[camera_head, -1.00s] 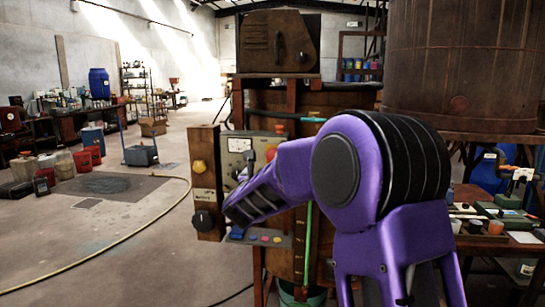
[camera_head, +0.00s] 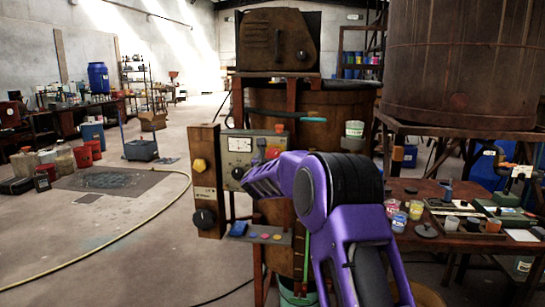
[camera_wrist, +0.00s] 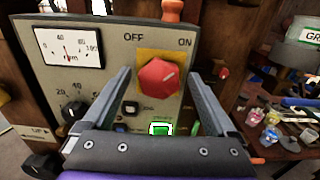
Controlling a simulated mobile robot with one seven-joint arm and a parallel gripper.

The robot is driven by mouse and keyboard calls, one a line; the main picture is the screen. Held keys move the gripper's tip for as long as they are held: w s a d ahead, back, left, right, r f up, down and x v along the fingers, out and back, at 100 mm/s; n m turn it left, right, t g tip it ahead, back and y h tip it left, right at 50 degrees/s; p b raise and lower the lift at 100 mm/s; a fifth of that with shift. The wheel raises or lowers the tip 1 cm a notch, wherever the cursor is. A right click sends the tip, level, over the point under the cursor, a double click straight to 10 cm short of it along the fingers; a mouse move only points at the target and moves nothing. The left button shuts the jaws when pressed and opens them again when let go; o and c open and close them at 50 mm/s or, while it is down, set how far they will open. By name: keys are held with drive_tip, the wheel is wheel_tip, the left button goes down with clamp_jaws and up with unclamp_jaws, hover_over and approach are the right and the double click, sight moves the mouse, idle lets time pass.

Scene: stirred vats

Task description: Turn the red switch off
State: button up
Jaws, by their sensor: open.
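The red switch (camera_wrist: 157,83) is a faceted knob on a yellow plate, between the printed words OFF and ON. A pale line on it slants up to the right, towards ON. The head view shows part of the red switch (camera_head: 273,153) above my arm. My gripper (camera_wrist: 157,76) is open, with one finger on each side of the knob in the wrist view and nothing held. The tips look close to the panel, but I cannot tell if they touch the knob. My arm hides the fingers in the head view.
The grey panel (camera_wrist: 95,25) also bears a white meter (camera_wrist: 68,46), a black dial (camera_wrist: 75,108) and a lit green button (camera_wrist: 160,129). A wooden post (camera_head: 206,150) with a yellow knob stands left. A cluttered table (camera_head: 440,240) is on the right.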

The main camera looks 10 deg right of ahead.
drive_tip(key=c, duration=1.4)
drive_tip(key=shift+f, duration=0.1)
drive_tip(key=n+b, duration=0.2)
drive_tip(key=n, duration=0.1)
drive_tip(key=shift+a, duration=0.1)
drive_tip(key=n+b, duration=0.1)
drive_tip(key=n, duration=0.4)
drive_tip(key=shift+n, duration=0.3)
drive_tip(key=n, duration=0.5)
drive_tip(key=shift+a+p, duration=0.1)
drive_tip(key=shift+p, duration=0.25)
drive_tip(key=shift+f+n+p, duration=0.1)
drive_tip(key=shift+n+p, duration=0.4)
drive_tip(key=shift+n, duration=1.7)
